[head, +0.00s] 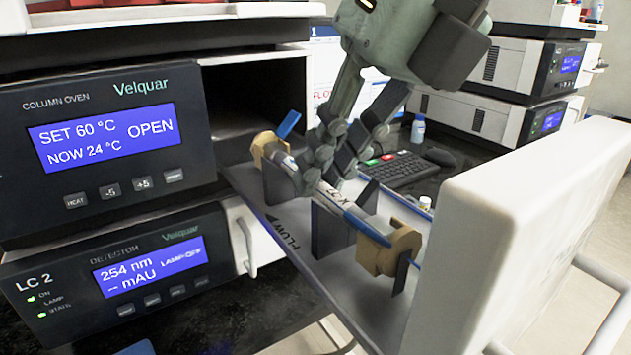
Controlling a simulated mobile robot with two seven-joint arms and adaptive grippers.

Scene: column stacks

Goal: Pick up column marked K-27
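The column marked K-27 (338,197) is a slim grey metal tube with a blue band and a handwritten label. It lies slanted across the open oven tray (285,222), above dark upright supports, between two tan end blocks (388,250). My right gripper (325,175) comes down from above with its fingers close on both sides of the tube, near its upper-left part. The fingers look closed on it and hide part of it. I cannot tell whether the tube is lifted off its supports. My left gripper is out of view.
The column oven (100,145) reads OPEN, 24 °C. The LC 2 detector (120,275) is below it. The thick white drawer front (520,235) stands at the right. A keyboard (395,168), mouse and small bottle (418,131) lie behind the tray.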

